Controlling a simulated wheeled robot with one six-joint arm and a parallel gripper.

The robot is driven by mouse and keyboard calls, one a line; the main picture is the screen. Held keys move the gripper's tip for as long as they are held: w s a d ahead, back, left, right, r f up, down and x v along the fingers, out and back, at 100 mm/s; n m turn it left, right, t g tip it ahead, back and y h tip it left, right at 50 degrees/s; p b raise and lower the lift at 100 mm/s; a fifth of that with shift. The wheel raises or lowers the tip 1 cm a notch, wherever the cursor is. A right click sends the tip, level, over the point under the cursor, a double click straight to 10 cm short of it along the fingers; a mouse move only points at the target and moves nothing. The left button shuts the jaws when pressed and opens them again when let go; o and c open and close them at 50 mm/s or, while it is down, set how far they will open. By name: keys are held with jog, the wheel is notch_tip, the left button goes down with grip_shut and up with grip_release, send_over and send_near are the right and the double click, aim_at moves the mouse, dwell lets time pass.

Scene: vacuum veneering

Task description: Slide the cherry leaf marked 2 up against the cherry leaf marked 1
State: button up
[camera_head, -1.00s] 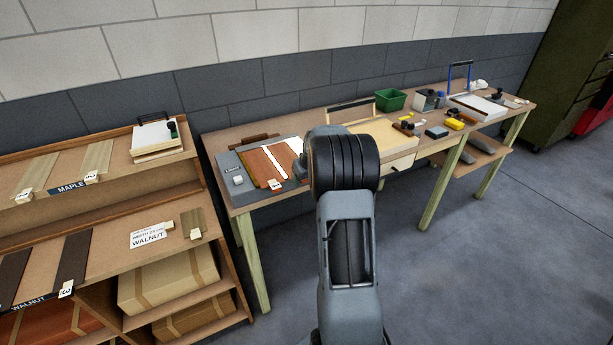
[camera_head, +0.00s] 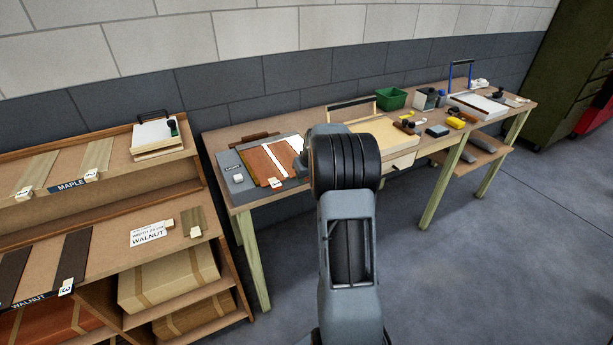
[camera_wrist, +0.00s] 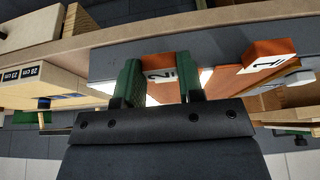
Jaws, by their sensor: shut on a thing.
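The cherry leaf marked 1 (camera_head: 262,166) is a reddish-brown strip lying on the grey light table (camera_head: 236,190) in the head view. Its tag 1 (camera_wrist: 268,62) shows right of my gripper in the wrist view. A bright white strip separates it from a second reddish leaf, the cherry leaf marked 2 (camera_head: 295,143), in the head view. My gripper (camera_wrist: 160,88) has its green fingers either side of the tag 2 (camera_wrist: 161,76) and is shut on leaf 2. My arm hides the gripper and part of leaf 2 in the head view.
A pale board (camera_head: 368,137) lies right of the light table, partly behind my arm. A green bin (camera_head: 390,99) stands farther back on the bench. A shelf with maple and walnut strips (camera_head: 72,258) stands at the left.

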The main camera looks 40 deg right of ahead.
jog(key=shift+a, duration=0.25)
jog(key=shift+w+a, duration=0.15)
jog(key=shift+a, duration=0.1)
jog(key=shift+a+b, duration=0.2)
jog(key=shift+b, duration=0.25)
dwell(1.1)
jog(key=o, duration=1)
jog(key=shift+r, duration=0.1)
jog(key=b+v, duration=0.1)
jog(key=v, duration=1.2)
jog(key=shift+r, duration=0.35)
